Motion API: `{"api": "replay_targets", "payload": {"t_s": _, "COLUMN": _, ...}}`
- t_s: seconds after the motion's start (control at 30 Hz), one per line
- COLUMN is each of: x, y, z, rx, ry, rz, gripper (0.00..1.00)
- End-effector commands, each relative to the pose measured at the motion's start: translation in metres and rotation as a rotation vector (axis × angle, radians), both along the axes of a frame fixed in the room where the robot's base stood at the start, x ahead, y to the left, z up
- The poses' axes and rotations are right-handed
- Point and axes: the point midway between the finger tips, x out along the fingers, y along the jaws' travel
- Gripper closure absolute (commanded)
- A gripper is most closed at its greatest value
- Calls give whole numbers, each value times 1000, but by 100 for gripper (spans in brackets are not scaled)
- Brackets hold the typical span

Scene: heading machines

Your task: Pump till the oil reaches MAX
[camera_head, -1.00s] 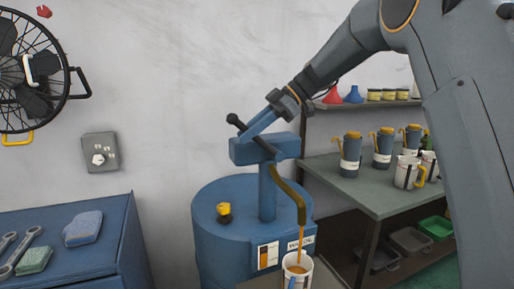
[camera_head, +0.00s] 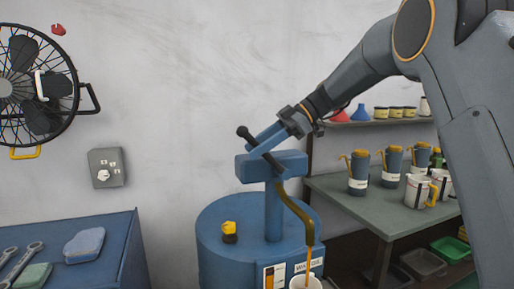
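A blue oil drum (camera_head: 222,237) stands at the lower middle with a hand pump (camera_head: 273,205) on top. The pump's lever (camera_head: 262,148) has a black handle end at its upper left. My gripper (camera_head: 290,125) is at the lever; its fingers are too small and covered to tell whether they are closed on it. Amber oil (camera_head: 309,262) runs in a thin stream from the curved olive spout (camera_head: 297,209) into a white measuring jug (camera_head: 307,285) below. Only the jug's rim shows at the bottom edge; the oil level and MAX mark are hidden.
A bench (camera_head: 350,203) at right holds several oil cans and white jugs (camera_head: 420,191). A shelf above carries funnels and small tubs. A blue cabinet (camera_head: 105,255) with wrenches and cloths stands at left, below a wall fan (camera_head: 40,80) and a switch box (camera_head: 105,168).

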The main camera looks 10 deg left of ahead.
Motion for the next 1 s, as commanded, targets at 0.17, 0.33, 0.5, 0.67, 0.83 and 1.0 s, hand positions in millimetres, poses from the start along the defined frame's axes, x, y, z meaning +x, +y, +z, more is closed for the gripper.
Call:
{"api": "replay_targets", "payload": {"t_s": 0.17, "x": 1, "y": -2, "z": 1, "rx": 0, "ry": -2, "rz": -1, "gripper": 64}}
{"api": "replay_targets", "payload": {"t_s": 0.33, "x": 5, "y": -17, "z": 11, "rx": 1, "ry": -4, "rz": -2, "gripper": 64}}
{"api": "replay_targets", "payload": {"t_s": 0.5, "x": 11, "y": -40, "z": 26, "rx": -1, "ry": -4, "rz": -2, "gripper": 64}}
{"api": "replay_targets", "payload": {"t_s": 0.67, "x": 14, "y": -56, "z": 38, "rx": 0, "ry": -2, "rz": 0, "gripper": 64}}
{"api": "replay_targets", "payload": {"t_s": 0.83, "x": 14, "y": -62, "z": 44, "rx": -1, "ry": -1, "rz": 0, "gripper": 64}}
{"api": "replay_targets", "payload": {"t_s": 1.0, "x": 14, "y": -63, "z": 44, "rx": 0, "ry": 1, "rz": 1, "gripper": 64}}
